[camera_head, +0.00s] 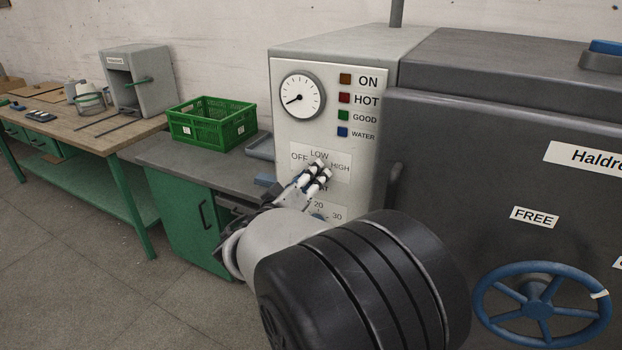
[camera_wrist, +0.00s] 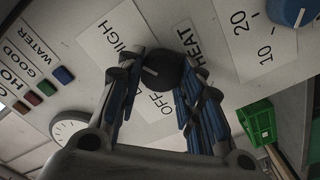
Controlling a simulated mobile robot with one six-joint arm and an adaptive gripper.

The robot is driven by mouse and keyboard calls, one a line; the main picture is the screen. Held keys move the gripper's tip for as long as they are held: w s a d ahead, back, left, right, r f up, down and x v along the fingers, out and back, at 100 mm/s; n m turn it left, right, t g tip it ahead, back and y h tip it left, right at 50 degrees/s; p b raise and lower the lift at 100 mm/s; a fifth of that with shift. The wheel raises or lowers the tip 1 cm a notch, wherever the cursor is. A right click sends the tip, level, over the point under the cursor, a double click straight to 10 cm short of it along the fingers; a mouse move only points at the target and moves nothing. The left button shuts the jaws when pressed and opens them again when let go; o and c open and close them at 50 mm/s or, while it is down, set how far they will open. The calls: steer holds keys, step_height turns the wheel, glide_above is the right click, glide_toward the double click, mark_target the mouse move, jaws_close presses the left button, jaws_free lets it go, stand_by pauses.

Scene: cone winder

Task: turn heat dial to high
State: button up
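The heat dial (camera_wrist: 163,70) is a black round knob with a white pointer mark, on a white label plate on the grey machine front. In the wrist view the mark points left, roughly toward the LOW side, where the label is mostly hidden by a finger. HIGH reads above and OFF below. My gripper (camera_wrist: 160,75) has one finger on each side of the dial, with the tips close against its edges. It appears shut on the dial. In the head view my gripper (camera_head: 320,173) covers most of the dial.
A blue temperature dial (camera_wrist: 292,12) sits below the heat dial on the panel. A round gauge (camera_head: 301,94) and coloured lamps (camera_head: 344,98) are above. A green crate (camera_head: 212,122) stands on the bench at left. A blue handwheel (camera_head: 543,308) is at right.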

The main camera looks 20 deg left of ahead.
steer(key=o, duration=0.5)
steer(key=s, duration=1.2)
steer(key=shift+a, duration=0.25)
